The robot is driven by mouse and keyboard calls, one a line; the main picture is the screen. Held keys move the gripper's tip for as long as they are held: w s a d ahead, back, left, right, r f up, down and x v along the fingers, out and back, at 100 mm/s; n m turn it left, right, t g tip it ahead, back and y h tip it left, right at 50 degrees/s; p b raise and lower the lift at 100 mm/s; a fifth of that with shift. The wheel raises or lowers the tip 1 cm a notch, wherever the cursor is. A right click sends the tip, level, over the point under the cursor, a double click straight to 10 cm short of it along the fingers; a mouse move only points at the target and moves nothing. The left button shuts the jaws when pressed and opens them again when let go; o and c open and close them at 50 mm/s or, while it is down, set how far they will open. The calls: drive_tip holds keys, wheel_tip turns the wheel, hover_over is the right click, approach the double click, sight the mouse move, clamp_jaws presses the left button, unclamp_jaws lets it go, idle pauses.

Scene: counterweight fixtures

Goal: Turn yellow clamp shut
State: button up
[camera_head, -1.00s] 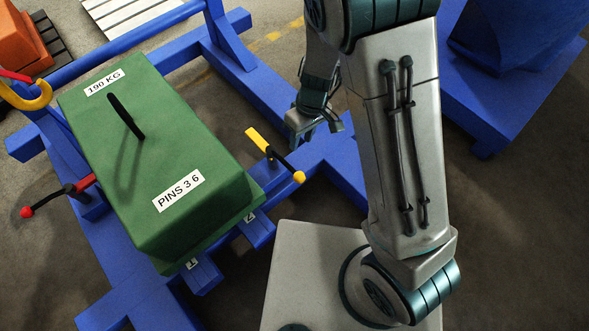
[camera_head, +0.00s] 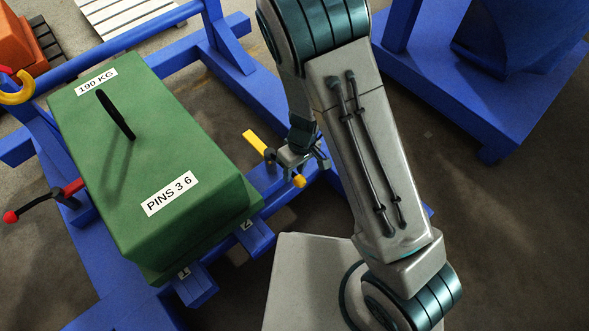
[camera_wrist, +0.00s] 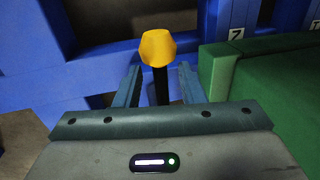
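The yellow clamp has a yellow bar (camera_head: 255,142) and a black lever ending in a yellow knob (camera_head: 299,181), on the blue frame beside the green block. In the wrist view a yellow knob (camera_wrist: 157,46) tops a black rod that stands between my fingers. My gripper (camera_wrist: 159,70) is open, with one finger on each side of the rod and a gap showing on both sides. In the head view my gripper (camera_head: 312,162) is right at the lever, and my arm partly hides it.
The green block (camera_head: 150,160), marked "190 KG" and "PINS 3 6", sits on the blue frame (camera_head: 240,65). A red clamp (camera_head: 72,188) is on its left side. Another blue stand (camera_head: 490,125) is at right. An orange block (camera_head: 22,45) is at upper left.

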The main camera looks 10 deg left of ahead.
clamp_jaws()
drive_tip(key=shift+d, duration=0.1)
